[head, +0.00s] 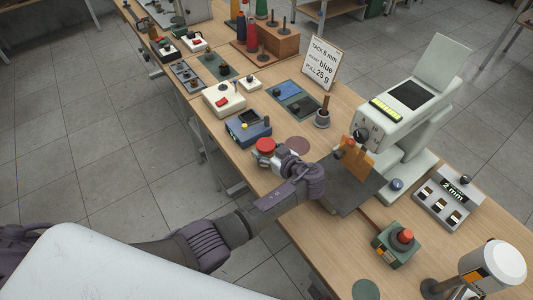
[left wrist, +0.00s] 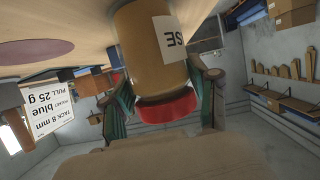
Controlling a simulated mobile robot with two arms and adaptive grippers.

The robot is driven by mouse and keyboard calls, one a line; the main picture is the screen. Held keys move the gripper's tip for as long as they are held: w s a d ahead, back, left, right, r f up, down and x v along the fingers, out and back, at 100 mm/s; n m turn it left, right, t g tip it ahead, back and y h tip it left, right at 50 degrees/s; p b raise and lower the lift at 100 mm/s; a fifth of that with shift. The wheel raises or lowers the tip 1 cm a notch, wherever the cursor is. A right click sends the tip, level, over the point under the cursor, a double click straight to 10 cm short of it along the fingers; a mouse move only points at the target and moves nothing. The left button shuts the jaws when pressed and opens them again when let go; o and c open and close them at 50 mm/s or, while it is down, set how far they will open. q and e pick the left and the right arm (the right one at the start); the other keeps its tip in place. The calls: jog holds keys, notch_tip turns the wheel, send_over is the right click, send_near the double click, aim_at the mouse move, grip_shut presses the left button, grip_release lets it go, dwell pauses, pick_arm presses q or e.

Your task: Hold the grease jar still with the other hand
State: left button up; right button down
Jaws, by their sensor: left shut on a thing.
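The grease jar is a tan cylinder with a red lid (head: 265,145). In the left wrist view, which is upside down, the jar (left wrist: 150,50) shows a white label ending in "SE". My left gripper (head: 272,153) comes from the front of the bench and is shut on the jar. In the left wrist view its green-padded fingers (left wrist: 165,95) lie on either side of the jar, near the lid. The jar looks upright. In the head view the gripper hides most of its body. My right gripper is not in view.
A blue-grey box (head: 247,129) stands just behind the jar. A brown disc (head: 298,144) lies right of it. A white machine (head: 405,115), a 2 mm display unit (head: 450,203) and a green box with a red knob (head: 398,243) stand further right. A sign (head: 322,62) stands behind.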

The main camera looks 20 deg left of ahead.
pick_arm(q)
notch_tip(320, 180, up, 10)
jog(key=shift+r+b, duration=0.1)
jog(key=shift+b, duration=0.45)
jog(key=o, duration=0.8)
grip_shut()
jog(key=shift+a, duration=0.2)
jog(key=s+a+r+m+t+h, duration=0.2)
jog(key=s+a+m+t+h, duration=0.15)
jog(key=s+a+m, duration=0.2)
jog(key=s+d+r+m+t+h, duration=0.1)
jog(key=s+d+r+m+h, duration=0.2)
jog(key=s+r+m+h, duration=0.2)
jog(key=s+r+h, duration=0.2)
jog(key=s, duration=0.1)
jog(key=shift+d+r+t, duration=0.35)
